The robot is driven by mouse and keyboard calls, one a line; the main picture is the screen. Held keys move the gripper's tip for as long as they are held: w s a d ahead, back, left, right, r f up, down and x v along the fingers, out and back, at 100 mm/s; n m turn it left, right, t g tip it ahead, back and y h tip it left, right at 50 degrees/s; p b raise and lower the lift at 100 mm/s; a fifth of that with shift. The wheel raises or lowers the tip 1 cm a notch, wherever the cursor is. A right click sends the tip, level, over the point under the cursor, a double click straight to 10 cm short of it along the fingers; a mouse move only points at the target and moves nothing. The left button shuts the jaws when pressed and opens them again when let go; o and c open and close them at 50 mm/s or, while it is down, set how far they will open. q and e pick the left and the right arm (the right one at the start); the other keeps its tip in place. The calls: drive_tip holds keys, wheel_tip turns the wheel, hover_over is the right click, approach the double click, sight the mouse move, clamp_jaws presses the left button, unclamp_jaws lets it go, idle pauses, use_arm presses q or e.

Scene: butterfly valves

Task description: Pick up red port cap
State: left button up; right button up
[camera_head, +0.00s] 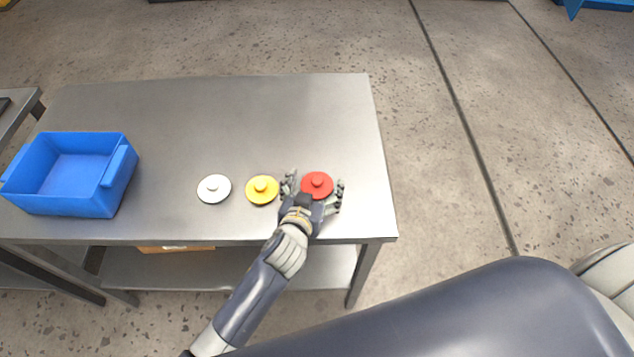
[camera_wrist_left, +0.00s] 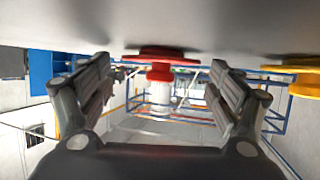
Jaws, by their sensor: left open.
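The red port cap (camera_head: 317,184) lies on the steel table near its right front, a round disc with a small knob in its middle. My left gripper (camera_head: 313,185) is open, with one finger on each side of the red cap. In the left wrist view the red cap (camera_wrist_left: 162,70) sits between the two spread fingers, a little beyond their tips (camera_wrist_left: 160,85), with gaps on both sides. I cannot tell how high the fingers are above the table. My right gripper is not in view.
A yellow cap (camera_head: 262,189) lies just left of the gripper, close to its left finger. A white cap (camera_head: 214,188) lies further left. A blue bin (camera_head: 65,207) stands at the table's left end. The back of the steel table (camera_head: 240,115) is clear.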

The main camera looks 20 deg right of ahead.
use_arm(q)
drive_tip(key=c, duration=0.9)
